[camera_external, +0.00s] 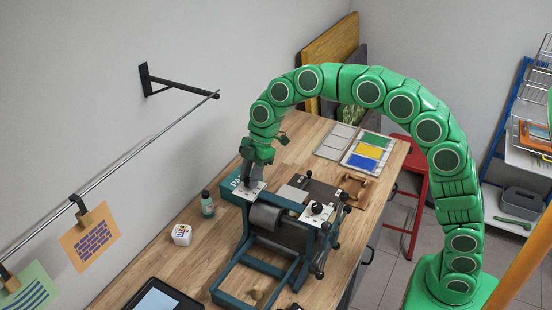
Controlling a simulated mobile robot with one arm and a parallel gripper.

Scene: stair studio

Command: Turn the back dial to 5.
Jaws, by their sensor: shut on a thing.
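A teal-framed press (292,262) with a grey roller stands on the wooden table. A white dial plate (245,194) sits on its back corner, and my gripper (253,183) points down over it, shut on the back dial. The fingers hide the back dial, and its number cannot be read. A second white plate with a black dial (317,208) sits on the press's front corner, clear of my gripper.
A green bottle (207,204) and a white box (182,235) stand left of the press. A dark tray (160,298) lies at the front left. Coloured sheets (369,152) lie at the back right, and a wooden piece (353,187) is near the press. A rail (140,152) runs along the left wall.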

